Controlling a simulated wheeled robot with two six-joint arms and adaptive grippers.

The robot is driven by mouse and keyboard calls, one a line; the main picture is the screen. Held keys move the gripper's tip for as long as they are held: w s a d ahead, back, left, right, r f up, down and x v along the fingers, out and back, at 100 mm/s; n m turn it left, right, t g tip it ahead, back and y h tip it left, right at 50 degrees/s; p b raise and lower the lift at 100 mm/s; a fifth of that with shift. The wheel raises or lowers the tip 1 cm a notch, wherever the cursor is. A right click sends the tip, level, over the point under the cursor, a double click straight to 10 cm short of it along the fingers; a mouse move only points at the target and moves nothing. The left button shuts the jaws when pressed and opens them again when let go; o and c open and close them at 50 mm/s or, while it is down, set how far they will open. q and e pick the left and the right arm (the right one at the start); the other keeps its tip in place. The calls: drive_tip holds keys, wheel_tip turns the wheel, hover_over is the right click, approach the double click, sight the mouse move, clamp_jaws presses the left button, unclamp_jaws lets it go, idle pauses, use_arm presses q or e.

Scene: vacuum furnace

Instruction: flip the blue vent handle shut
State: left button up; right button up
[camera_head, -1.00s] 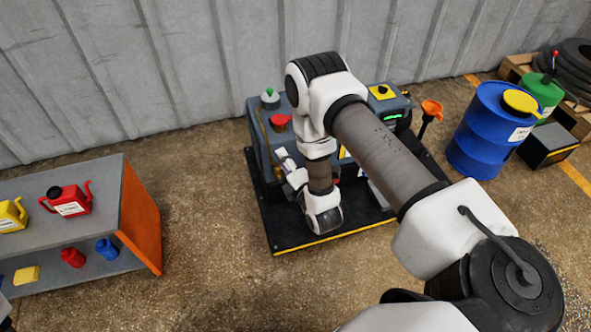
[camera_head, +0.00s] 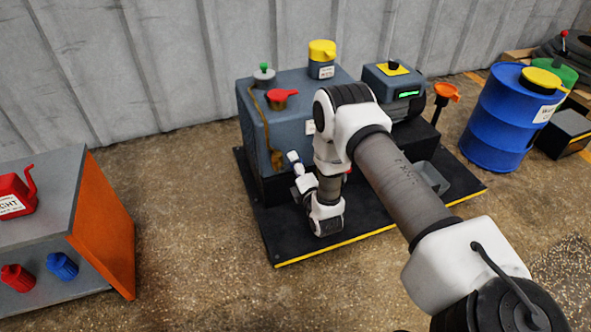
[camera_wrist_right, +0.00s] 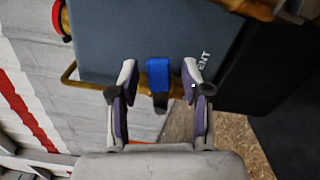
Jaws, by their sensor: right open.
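The blue vent handle (camera_wrist_right: 158,72) shows in the right wrist view against the grey machine wall, beside white lettering ending in "ENT". A dark piece shows just below it. My right gripper (camera_wrist_right: 159,88) is open, with one finger on each side of the handle. I cannot tell whether the fingers touch it. In the head view my right gripper (camera_head: 296,164) is at the front of the grey machine (camera_head: 325,92), low on its left part. The handle cannot be made out there. My left gripper is not in view.
The machine stands on a black base (camera_head: 370,225) with a yellow edge. A brass pipe (camera_wrist_right: 85,82) runs near the handle. A red cap (camera_head: 281,95) is on top of the machine. An orange-sided shelf (camera_head: 105,225) is at left, a blue drum (camera_head: 500,125) at right. Floor between is clear.

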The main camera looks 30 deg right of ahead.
drive_tip(key=shift+w+d, duration=0.15)
drive_tip(key=shift+w, duration=0.25)
clamp_jaws()
drive_tip(key=shift+f+m+p, duration=0.2)
drive_tip(key=shift+m+p, duration=0.45)
drive_tip(key=shift+m, duration=0.25)
drive_tip(key=shift+f+m, duration=0.35)
drive_tip(key=shift+m, duration=0.25)
unclamp_jaws()
drive_tip(key=v, duration=0.7)
drive_tip(key=shift+s, duration=0.3)
